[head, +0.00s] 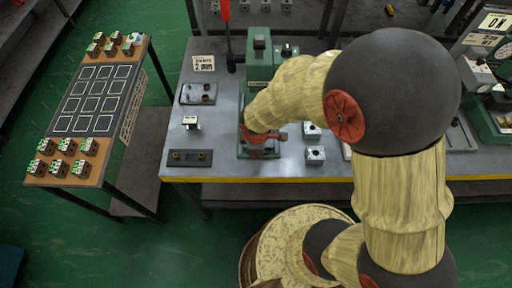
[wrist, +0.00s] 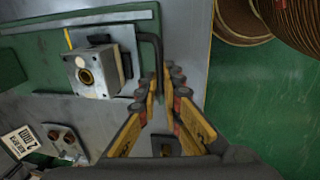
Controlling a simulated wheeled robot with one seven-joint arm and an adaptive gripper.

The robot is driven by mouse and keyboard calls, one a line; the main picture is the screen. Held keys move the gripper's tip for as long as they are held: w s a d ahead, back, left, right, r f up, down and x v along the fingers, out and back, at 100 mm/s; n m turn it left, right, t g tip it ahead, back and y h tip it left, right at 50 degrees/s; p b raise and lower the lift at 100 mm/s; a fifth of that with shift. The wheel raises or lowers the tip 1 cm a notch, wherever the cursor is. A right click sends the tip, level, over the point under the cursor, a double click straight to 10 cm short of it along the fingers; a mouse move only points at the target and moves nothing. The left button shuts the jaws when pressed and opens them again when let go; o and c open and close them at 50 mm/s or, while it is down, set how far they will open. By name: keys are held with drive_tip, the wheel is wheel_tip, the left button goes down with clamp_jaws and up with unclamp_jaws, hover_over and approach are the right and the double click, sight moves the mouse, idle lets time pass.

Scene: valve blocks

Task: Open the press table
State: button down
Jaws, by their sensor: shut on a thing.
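The green press (head: 260,72) stands on the grey bench, partly hidden behind my arm. In the wrist view its green base (wrist: 45,62) carries a pale metal block (wrist: 97,72) with a round brass-coloured bore. A dark bent bar handle (wrist: 151,42) sticks out beside the block and runs down between my fingertips. My gripper (wrist: 166,80), with yellow fingers, is shut on this handle. In the head view my gripper (head: 263,137) is at the front of the press, mostly hidden by my wrist.
A sign reading 2 (head: 204,63) and a grey plate with holes (head: 198,93) are left of the press. A dark two-hole plate (head: 190,158) lies near the bench's yellow front edge. Small blocks (head: 315,155) sit to the right. A side table (head: 92,98) with valve blocks stands left across a floor gap.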

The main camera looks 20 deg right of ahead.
drive_tip(key=c, duration=1.9)
unclamp_jaws()
drive_tip(key=r, duration=0.4)
drive_tip(key=s+r, duration=0.1)
drive_tip(key=r, duration=0.2)
drive_tip(key=s+r, duration=0.1)
drive_tip(key=r, duration=0.3)
drive_tip(key=shift+a+r, duration=0.35)
drive_tip(key=shift+a, duration=0.05)
